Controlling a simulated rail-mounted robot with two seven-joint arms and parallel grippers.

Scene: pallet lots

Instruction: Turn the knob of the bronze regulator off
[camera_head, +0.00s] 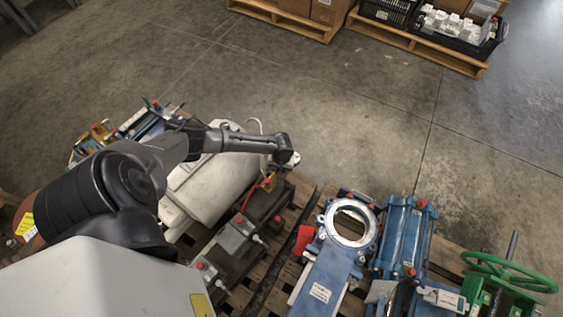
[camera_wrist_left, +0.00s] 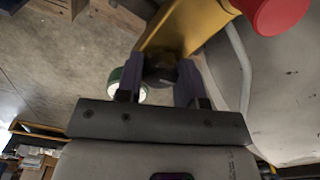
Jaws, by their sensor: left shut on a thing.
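In the left wrist view, the two fingers of my left gripper (camera_wrist_left: 161,84) close on a dark round knob (camera_wrist_left: 160,68). The knob sits at the end of a bronze-yellow body, the regulator (camera_wrist_left: 178,25). A red cap (camera_wrist_left: 272,14) shows at its upper right. A green-rimmed round part with a pale face (camera_wrist_left: 142,94) lies partly hidden behind the fingers. My right gripper is not in view.
A blue valve with a round opening (camera_head: 322,270), blue cylinders (camera_head: 403,235) and a green handwheel (camera_head: 510,272) stand right of the regulator. Grey-brown blocks (camera_head: 235,240) and a pale bulky part (camera_head: 212,185) are close by. The floor beyond is clear up to loaded pallets (camera_head: 420,48).

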